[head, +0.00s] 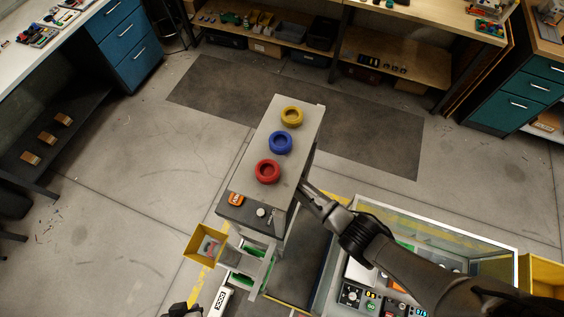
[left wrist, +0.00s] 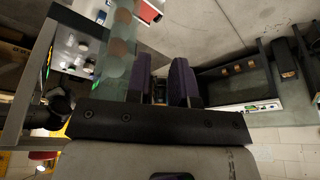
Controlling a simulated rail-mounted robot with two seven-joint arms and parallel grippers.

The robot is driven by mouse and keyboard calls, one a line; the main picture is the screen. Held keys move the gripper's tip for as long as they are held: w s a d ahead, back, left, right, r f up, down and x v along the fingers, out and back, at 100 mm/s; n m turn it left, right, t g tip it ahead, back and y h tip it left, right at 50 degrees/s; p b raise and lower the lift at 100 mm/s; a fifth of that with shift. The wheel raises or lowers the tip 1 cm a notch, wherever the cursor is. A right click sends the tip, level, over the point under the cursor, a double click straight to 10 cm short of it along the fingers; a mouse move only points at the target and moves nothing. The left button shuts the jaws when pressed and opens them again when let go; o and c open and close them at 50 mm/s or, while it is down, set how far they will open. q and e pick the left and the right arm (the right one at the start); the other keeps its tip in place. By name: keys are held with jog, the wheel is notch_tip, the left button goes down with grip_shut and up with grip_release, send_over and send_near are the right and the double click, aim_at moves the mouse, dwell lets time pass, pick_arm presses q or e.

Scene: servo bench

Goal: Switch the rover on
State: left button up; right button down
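A long grey body (head: 262,142), which I take to be the rover, stands mid-picture in the head view. Yellow, blue and red rings lie on its top. Its dark near end (head: 241,209) bears an orange part (head: 236,199) and a small pale round knob (head: 261,212); I cannot tell which is the switch. My left gripper (left wrist: 161,75) has its fingers apart with nothing visibly held; only a dark piece shows at the head view's bottom edge (head: 184,310). My right gripper (head: 308,190) is at the body's right side, its fingertips unclear.
A yellow bin (head: 205,245) hangs left of the near end, above a DOCK sign (head: 219,301). A glass-walled case (head: 440,224) with electronics is at lower right, under my right arm. A translucent column (left wrist: 119,45) stands close left of my left fingers. The left floor is clear.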

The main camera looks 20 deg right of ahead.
pick_arm(q)
jog(key=shift+a, duration=0.15)
grip_shut()
dwell(0.9)
